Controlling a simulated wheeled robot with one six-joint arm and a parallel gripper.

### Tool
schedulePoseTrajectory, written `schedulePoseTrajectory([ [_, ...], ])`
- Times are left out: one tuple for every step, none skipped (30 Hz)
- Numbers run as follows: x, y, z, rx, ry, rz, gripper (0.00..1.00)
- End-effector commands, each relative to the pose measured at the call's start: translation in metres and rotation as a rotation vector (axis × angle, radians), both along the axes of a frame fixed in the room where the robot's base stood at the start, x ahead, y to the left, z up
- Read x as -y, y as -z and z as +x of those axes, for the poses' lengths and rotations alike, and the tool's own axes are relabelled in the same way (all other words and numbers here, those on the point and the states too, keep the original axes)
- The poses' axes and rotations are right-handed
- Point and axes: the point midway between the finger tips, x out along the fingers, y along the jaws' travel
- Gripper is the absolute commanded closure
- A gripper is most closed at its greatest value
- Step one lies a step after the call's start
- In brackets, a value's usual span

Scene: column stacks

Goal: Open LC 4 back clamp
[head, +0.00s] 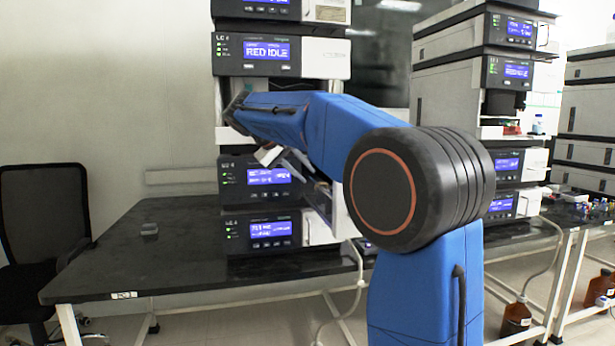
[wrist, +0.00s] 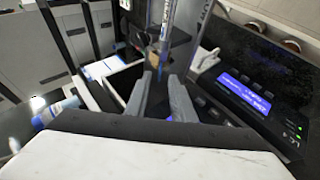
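The stack of instrument modules (head: 325,58) stands on the black bench, and my arm reaches into its middle bay. The label looks like LC with a number that I cannot read surely. My gripper (wrist: 160,76) is inside the bay, with two grey fingers apart and a dark gap between them. Just beyond the fingertips is a slim upright column (wrist: 167,30) with a brownish lower end. A second upright piece with blue marks (wrist: 202,22) stands to its right. I cannot make out the back clamp as a separate part. My arm hides most of the bay in the head view.
A lit module display (wrist: 245,95) is close on the right in the wrist view. A blue-capped bottle (wrist: 58,110) is at left. A second stack (head: 470,75) stands to the right in the head view. The black bench (head: 130,255) is mostly clear on the left, beside a chair (head: 45,215).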

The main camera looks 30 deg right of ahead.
Motion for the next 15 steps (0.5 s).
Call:
schedulePoseTrajectory([
  [0.005,0.005,0.001,-0.001,0.002,-0.001,0.78],
  [0.008,0.007,0.002,-0.001,0.002,-0.001,0.78],
  [0.011,0.009,0.003,-0.001,0.001,0.000,0.78],
  [0.013,0.011,0.003,-0.001,0.001,0.000,0.78],
  [0.014,0.012,0.003,-0.001,0.001,0.000,0.78],
  [0.016,0.014,0.004,-0.001,0.001,0.000,0.78],
  [0.017,0.015,0.004,-0.001,0.001,0.000,0.78],
  [0.017,0.015,0.004,-0.001,0.001,0.000,0.78],
  [0.018,0.016,0.005,0.000,0.000,0.000,0.78],
  [0.018,0.017,0.005,0.000,0.000,0.000,0.78],
  [0.019,0.017,0.005,0.000,0.000,0.000,0.78],
  [0.019,0.017,0.005,0.000,0.000,0.000,0.78],
  [0.019,0.017,0.005,0.000,0.000,0.000,0.78],
  [0.019,0.017,0.005,0.000,0.000,0.000,0.78],
  [0.019,0.017,0.005,0.000,0.000,0.000,0.78],
])
